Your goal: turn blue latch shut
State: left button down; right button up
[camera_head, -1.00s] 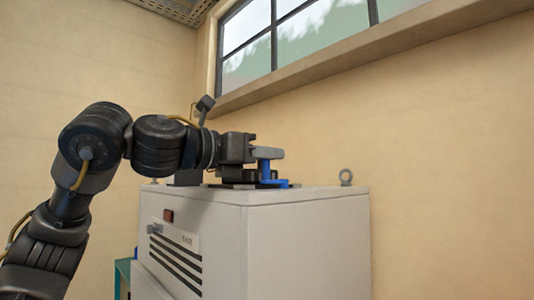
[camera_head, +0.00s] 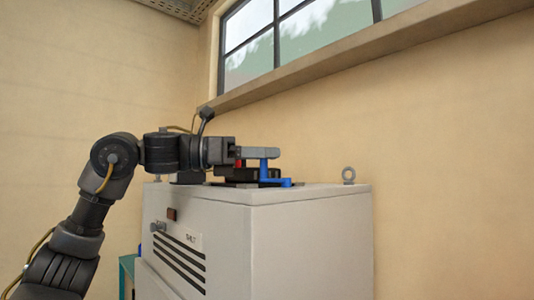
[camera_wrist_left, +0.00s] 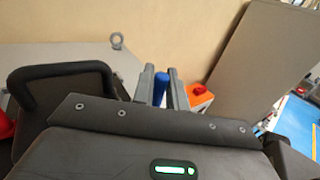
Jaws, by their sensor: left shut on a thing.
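The blue latch (camera_head: 264,170) sits on top of the grey cabinet, with an upright post and a low blue foot reaching right. My left gripper (camera_head: 261,153) comes in level from the left, its grey fingers at the top of the post. In the left wrist view the blue post (camera_wrist_left: 160,87) stands between the two grey fingers, which are shut on it. The dark base (camera_head: 235,177) beside the latch is partly hidden by the gripper. My right gripper is not in view.
The grey cabinet (camera_head: 305,235) has a dark red switch (camera_head: 171,214) and vents on its front. A lifting eye (camera_head: 349,175) stands at its back right corner. A small red part (camera_head: 240,162) shows below the gripper. The window ledge (camera_head: 390,50) runs above.

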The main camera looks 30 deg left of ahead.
pick_arm(q)
jog(key=shift+w+a+r+m+g+h, duration=0.15)
jog(key=shift+m+g+h, duration=0.35)
jog(key=shift+g, duration=0.25)
jog(key=shift+w+a+f+m+g+h, duration=0.15)
jog(key=shift+m+g+h, duration=0.25)
jog(key=shift+m+g, duration=0.3)
jog(key=shift+r, duration=0.1)
jog(key=c, duration=1.5)
grip_release()
jog(key=b+v, duration=0.1)
jog(key=v, duration=0.9)
jog(key=shift+s+a, duration=0.1)
jog(key=shift+a, duration=0.3)
